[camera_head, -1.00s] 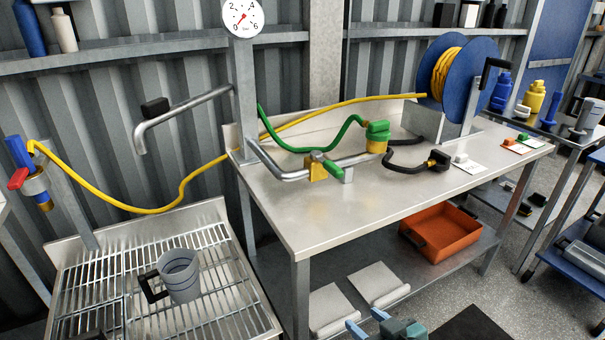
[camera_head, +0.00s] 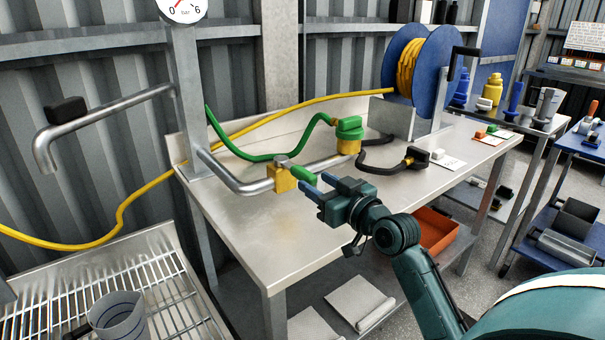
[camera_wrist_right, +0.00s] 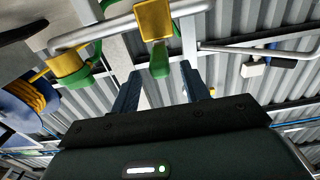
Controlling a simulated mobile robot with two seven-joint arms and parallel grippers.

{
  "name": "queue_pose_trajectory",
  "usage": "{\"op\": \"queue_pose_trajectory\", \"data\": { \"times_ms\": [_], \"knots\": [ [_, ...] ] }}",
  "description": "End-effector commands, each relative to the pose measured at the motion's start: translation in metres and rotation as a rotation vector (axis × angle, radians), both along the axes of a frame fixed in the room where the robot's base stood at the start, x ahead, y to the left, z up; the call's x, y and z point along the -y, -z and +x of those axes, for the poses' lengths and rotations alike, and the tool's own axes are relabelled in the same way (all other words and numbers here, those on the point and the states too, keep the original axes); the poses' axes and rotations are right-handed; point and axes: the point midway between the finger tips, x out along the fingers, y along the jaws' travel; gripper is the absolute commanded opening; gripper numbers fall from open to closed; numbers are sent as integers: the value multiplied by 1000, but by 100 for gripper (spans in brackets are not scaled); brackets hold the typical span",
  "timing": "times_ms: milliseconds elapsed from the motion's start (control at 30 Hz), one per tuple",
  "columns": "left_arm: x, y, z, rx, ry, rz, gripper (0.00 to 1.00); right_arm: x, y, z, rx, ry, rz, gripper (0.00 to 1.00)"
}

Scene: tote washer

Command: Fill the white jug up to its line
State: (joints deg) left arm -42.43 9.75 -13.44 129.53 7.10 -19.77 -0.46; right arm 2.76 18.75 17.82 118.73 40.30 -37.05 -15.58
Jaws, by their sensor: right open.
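The pale grey-white jug (camera_head: 118,318) stands on the metal grating at lower left, cut off by the frame's bottom edge; its line and water level cannot be told. A bent pipe spout (camera_head: 45,155) with a black block (camera_head: 67,110) hangs above the grating. A yellow valve (camera_head: 280,178) with a green lever (camera_head: 303,174) sits on the pipe over the bench. My right gripper (camera_head: 316,186) is open at the lever's end. In the right wrist view the green lever (camera_wrist_right: 159,62) shows between the fingers, apparently not gripped. My left gripper is out of view.
The steel bench (camera_head: 235,215) lies under the pipe, its front clear. A green hose (camera_head: 265,156) and a yellow-green fitting (camera_head: 348,135) are behind the valve. A blue hose reel (camera_head: 440,65) stands at the back right. A gauge (camera_head: 182,8) tops the post.

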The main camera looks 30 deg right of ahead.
Motion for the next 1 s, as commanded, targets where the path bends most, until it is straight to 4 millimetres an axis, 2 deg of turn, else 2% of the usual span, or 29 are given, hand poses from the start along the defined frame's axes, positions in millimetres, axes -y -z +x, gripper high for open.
{"op": "queue_pose_trajectory", "data": {
  "times_ms": [100,300,700,1000],
  "knots": [
    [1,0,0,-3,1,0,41,-2,-1,24,1,1,1,45],
    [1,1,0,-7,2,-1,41,-4,0,49,0,0,1,45],
    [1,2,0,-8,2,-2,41,-5,1,56,-1,0,-1,45],
    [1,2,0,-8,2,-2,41,-5,1,56,-1,0,-1,22]
  ]
}}
